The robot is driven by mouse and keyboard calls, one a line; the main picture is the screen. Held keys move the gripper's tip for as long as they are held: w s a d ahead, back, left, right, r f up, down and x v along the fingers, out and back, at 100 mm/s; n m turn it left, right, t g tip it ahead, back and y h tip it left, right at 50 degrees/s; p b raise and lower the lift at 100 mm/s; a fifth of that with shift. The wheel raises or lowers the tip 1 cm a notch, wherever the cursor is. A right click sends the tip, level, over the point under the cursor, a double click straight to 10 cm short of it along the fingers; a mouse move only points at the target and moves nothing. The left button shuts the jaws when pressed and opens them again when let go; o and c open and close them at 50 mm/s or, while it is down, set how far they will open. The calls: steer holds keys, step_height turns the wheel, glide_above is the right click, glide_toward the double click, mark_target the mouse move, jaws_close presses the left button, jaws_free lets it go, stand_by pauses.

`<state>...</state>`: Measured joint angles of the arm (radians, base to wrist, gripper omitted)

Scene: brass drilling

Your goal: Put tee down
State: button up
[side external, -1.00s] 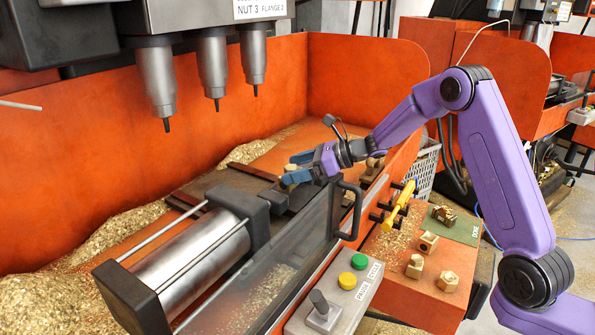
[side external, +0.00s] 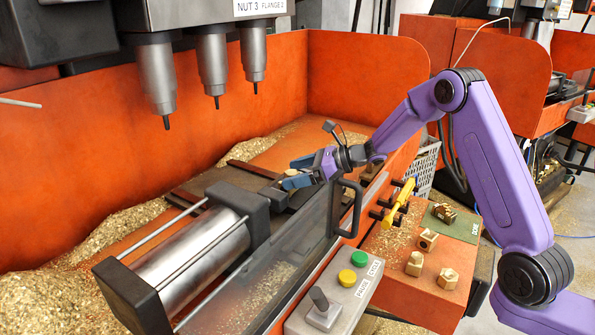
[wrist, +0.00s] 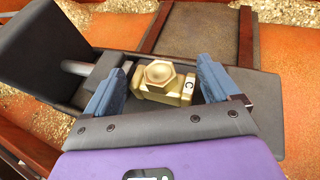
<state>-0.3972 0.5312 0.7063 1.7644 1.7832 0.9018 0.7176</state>
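The brass tee (wrist: 165,82) has a hexagonal boss on top and a flange marked C at its right end in the wrist view. It sits over the dark fixture bed, beside the dark clamp jaw. In the side view the tee (side external: 291,173) shows small between the blue fingers. My gripper (wrist: 162,75) has one finger on each side of the tee, with narrow gaps showing, so it looks open around it. In the side view my gripper (side external: 300,172) is low over the fixture. The underside of the tee is hidden.
A clamp cylinder (side external: 190,262) lies at the left of the fixture. A clear guard with a black handle (side external: 349,210) stands close in front of my gripper. Drill spindles (side external: 212,68) hang above, to the left. Several brass fittings (side external: 448,279) stand on the right shelf.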

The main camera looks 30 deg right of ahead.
steer(key=shift+o, duration=0.5)
steer(key=shift+r, duration=0.6)
steer(key=v, duration=1.2)
